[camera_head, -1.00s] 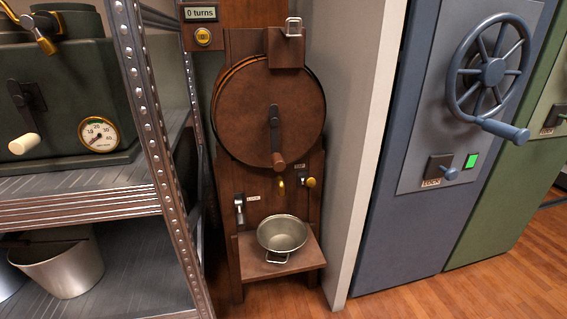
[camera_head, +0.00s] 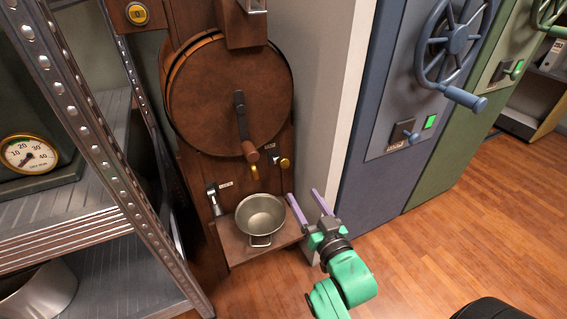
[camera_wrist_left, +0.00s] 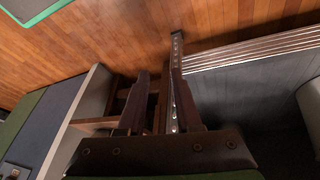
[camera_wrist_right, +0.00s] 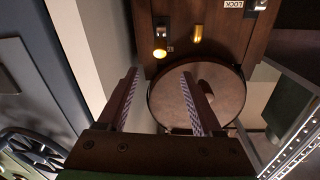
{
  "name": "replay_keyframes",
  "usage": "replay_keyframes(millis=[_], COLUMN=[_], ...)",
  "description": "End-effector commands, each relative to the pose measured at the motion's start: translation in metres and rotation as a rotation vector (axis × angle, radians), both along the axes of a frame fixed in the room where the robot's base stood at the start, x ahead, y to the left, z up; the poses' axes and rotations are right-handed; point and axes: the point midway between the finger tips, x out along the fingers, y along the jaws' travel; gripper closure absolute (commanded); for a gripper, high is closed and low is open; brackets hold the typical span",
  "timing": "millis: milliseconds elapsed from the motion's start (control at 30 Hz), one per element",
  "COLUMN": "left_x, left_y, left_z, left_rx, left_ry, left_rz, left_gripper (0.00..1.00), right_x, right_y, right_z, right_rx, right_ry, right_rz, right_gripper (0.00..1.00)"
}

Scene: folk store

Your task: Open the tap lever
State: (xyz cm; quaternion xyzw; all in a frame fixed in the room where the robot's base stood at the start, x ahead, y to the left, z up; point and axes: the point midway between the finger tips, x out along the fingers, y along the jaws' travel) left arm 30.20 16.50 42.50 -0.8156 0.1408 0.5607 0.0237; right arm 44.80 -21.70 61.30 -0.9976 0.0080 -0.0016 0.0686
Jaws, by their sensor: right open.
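A small lever with a brass knob (camera_head: 283,162) sits at the right of the wooden stand, right of the brass spout (camera_head: 254,172); its label is too small to read. In the right wrist view the brass knob (camera_wrist_right: 160,53) lies just beyond the fingertips. My right gripper (camera_head: 302,196) is open and empty, below and right of the knob and apart from it. Its fingers (camera_wrist_right: 160,75) are spread in its wrist view. My left gripper (camera_wrist_left: 160,72) shows only in its own wrist view, open and empty, pointing toward the floor and shelf.
A metal bowl (camera_head: 260,220) stands on the stand's ledge under the spout. A lever labelled LOCK (camera_head: 213,196) is left of it. A wooden drum with a crank (camera_head: 243,125) is above. A metal shelf (camera_head: 95,150) is at left, a blue safe (camera_head: 375,175) at right.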

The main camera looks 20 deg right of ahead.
Motion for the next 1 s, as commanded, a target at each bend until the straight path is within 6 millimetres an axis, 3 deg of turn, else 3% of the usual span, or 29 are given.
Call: replay_keyframes(millis=[500,633,867,1000], left_x=[0.027,0.029,0.030,0.030], left_y=[-0.057,-0.063,-0.064,-0.064], left_z=[-0.040,-0.041,-0.040,-0.040], left_rx=[-0.189,-0.215,-0.219,-0.219], left_ry=[-0.274,-0.310,-0.315,-0.315], left_rz=[-0.020,-0.018,-0.017,-0.017], left_gripper=[0.67,0.67,0.67,0.67], right_x=[0.121,0.132,0.134,0.133], right_y=[-0.001,-0.001,-0.001,-0.001], right_z=[-0.002,-0.001,-0.001,-0.001], right_rx=[-0.001,-0.001,-0.001,-0.001], right_ry=[-0.001,0.001,0.002,0.002], right_rz=[0.002,0.002,0.003,0.003], right_gripper=[0.33,0.33,0.33,0.83])
